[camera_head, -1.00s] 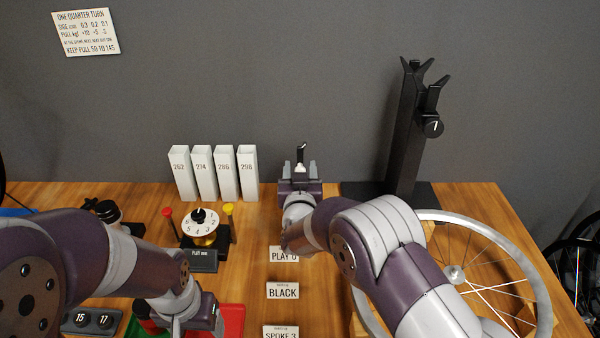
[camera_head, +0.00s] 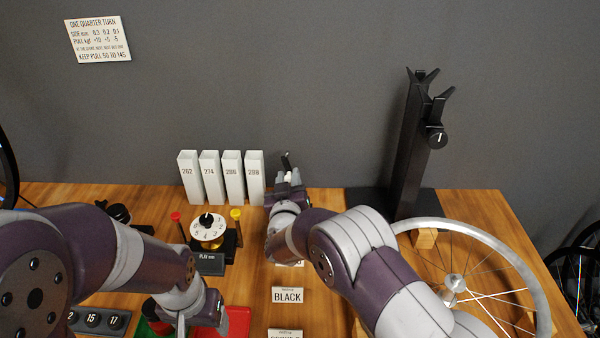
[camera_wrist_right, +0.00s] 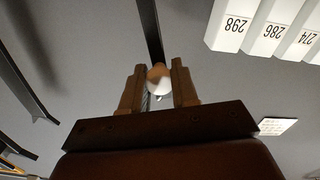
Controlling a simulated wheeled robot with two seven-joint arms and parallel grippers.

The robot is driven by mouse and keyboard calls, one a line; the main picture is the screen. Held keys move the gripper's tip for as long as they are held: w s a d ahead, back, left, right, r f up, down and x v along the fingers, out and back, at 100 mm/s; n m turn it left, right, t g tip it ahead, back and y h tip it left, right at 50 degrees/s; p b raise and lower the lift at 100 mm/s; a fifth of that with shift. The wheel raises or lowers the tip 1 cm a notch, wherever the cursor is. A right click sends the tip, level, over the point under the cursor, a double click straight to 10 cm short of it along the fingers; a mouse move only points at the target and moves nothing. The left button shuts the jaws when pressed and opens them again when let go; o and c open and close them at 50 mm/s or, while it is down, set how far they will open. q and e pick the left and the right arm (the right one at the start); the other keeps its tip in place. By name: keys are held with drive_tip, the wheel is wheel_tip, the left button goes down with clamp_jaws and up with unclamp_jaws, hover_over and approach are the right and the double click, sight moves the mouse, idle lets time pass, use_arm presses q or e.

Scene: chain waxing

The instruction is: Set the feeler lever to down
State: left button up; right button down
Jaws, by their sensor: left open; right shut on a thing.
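My right gripper (camera_head: 287,178) is raised at the back of the table, just right of the white numbered tubes. It is shut on a dark slim bar (camera_head: 287,159) with a pale rounded end. In the right wrist view the pale end (camera_wrist_right: 159,80) sits between the fingers (camera_wrist_right: 158,88) and the bar (camera_wrist_right: 150,30) runs away from them. I cannot tell whether this is the feeler lever. The black stand (camera_head: 408,150) is upright at the back right, with a forked top and a round knob (camera_head: 436,137). My left gripper (camera_head: 208,318) is open low over the red tray.
White tubes (camera_head: 222,176) stand beside my right gripper. A numbered dial (camera_head: 208,227) is in front of them. A spoked wheel (camera_head: 530,270) lies at the right. A red tray (camera_head: 238,320) and a BLACK card (camera_head: 288,295) are in front.

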drive_tip(key=shift+a+f+n+p, duration=0.2)
drive_tip(key=shift+a+f+n, duration=0.2)
drive_tip(key=shift+a+n, duration=0.35)
drive_tip(key=shift+a+f+n+p, duration=0.3)
drive_tip(key=shift+a+n, duration=0.2)
drive_tip(key=shift+a, duration=0.3)
drive_tip(key=shift+a+f+n+p, duration=0.15)
drive_tip(key=shift+a+f+n, duration=0.3)
drive_tip(key=shift+a+n, duration=0.3)
drive_tip(key=c, duration=0.9)
unclamp_jaws()
drive_tip(key=shift+s, duration=0.1)
